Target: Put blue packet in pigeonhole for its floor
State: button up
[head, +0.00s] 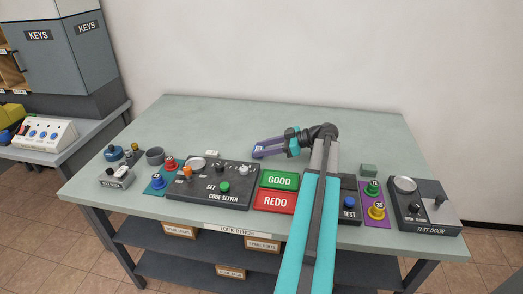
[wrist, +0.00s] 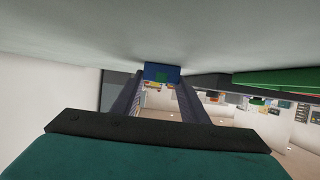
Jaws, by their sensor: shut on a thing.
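My gripper (head: 264,149) is low over the grey-green bench (head: 180,115), behind the GOOD and REDO plates, pointing left. In the wrist view my gripper (wrist: 160,80) has its two dark fingers closing on a small blue thing with a green patch, which I take as the blue packet (wrist: 151,69). The packet sits at the fingertips, close to a pale surface at the top of that view. In the head view the packet is hardly told from the fingers. Wooden compartments (head: 10,68) show partly at the far left edge; I cannot tell whether they are the pigeonholes.
A code setter (head: 212,202), GOOD plate (head: 279,180), REDO plate (head: 275,202) and test door (head: 423,207) line the bench front. A KEYS cabinet (head: 62,55) and a white switch box (head: 43,135) stand at the left. The bench's back half is mostly clear.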

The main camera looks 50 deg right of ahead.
notch_tip(320, 180, up, 10)
dwell(0.7)
dwell(0.5)
notch_tip(320, 180, up, 4)
jog(key=p, duration=0.4)
jog(key=shift+r, duration=0.2)
jog(key=shift+s, duration=0.2)
